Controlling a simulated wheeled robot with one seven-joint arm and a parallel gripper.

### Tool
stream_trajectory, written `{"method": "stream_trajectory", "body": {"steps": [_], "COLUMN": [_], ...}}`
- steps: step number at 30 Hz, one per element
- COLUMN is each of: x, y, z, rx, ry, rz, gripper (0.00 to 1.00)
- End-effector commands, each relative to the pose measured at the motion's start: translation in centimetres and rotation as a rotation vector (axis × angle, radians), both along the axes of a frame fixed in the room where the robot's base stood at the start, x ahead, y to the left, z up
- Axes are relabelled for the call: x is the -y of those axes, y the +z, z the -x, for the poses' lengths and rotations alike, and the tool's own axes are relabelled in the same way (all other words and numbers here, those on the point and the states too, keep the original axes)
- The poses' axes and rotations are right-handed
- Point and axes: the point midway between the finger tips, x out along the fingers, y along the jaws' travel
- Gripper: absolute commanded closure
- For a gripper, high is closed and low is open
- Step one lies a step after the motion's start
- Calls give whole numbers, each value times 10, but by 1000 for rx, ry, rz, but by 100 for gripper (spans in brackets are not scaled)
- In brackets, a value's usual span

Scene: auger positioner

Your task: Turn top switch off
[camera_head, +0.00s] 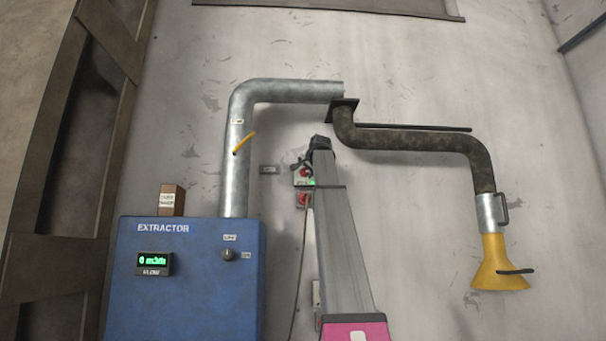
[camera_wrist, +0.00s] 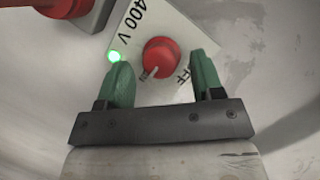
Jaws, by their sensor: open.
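The top switch is a round red knob (camera_wrist: 160,57) on a pale plate marked "400 V". In the wrist view its light mark points down-left towards a partly hidden label, and "OFF" is printed to its right. A green lamp (camera_wrist: 114,57) glows beside it. My gripper (camera_wrist: 163,66) is open, with one green finger on each side of the knob and visible gaps between. In the head view the switch's red part (camera_head: 305,172) shows beside the end of my arm, which hides some of it.
A second red switch (camera_head: 303,199) sits just below on the wall. At left stands the blue extractor box (camera_head: 185,290), reading 0 m3/h, with a metal pipe (camera_head: 237,180) and yellow lever (camera_head: 244,143). A dark pipe with a yellow hood (camera_head: 495,265) hangs at right.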

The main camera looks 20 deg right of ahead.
Motion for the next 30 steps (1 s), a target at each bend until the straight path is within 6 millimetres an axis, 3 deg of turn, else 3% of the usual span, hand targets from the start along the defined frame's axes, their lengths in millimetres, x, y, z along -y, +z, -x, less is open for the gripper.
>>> {"method": "stream_trajectory", "body": {"steps": [10,15,30], "x": [1,1,0], "y": [-2,-2,-1], "z": [-2,-2,-2], "rx": [1,0,-31], "ry": [-1,0,-1], "rz": [0,0,103], "gripper": [39,89,88]}}
